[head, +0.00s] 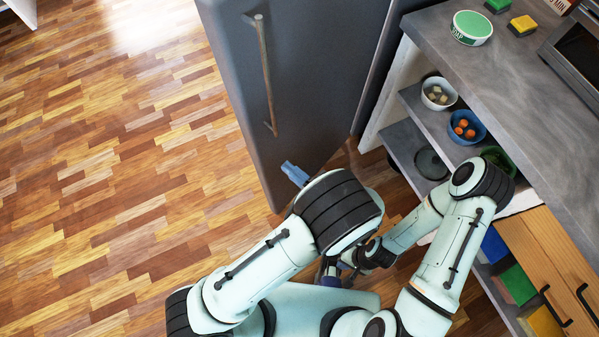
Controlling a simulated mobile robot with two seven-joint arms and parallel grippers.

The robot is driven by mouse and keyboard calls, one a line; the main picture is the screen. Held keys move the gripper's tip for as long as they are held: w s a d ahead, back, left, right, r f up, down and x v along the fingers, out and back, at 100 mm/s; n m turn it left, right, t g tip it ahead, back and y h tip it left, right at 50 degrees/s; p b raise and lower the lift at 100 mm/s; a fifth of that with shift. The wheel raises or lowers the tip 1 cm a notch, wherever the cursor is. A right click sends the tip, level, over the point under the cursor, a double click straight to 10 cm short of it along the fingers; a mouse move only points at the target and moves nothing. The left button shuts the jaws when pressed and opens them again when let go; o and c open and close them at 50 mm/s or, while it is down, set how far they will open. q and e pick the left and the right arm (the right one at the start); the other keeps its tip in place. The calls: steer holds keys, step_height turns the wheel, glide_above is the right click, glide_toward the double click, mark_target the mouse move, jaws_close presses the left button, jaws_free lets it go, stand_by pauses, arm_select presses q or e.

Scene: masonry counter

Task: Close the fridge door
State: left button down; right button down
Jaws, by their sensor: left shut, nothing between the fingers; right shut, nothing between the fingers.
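The fridge door (315,85) is a dark grey panel at the top middle of the head view, with a long bar handle (266,75) on its left part. A dark gap shows along its right side, by the fridge body (385,65), so the door looks ajar. My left gripper (294,173) shows as blue fingertips in front of the door's lower part; it is shut and empty. I cannot tell whether it touches the door. My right gripper (331,273) is shut and empty, low in the middle, partly hidden by my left arm.
Open shelves below hold a white bowl (439,93) and a blue bowl (466,127). A wooden cabinet (545,260) stands lower right. The wooden floor (110,180) at left is clear.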

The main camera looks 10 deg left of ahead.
mark_target(257, 143)
arm_select(q)
steer(key=x, duration=0.9)
steer(key=shift+a+p, duration=0.15)
steer(key=shift+p, duration=0.15)
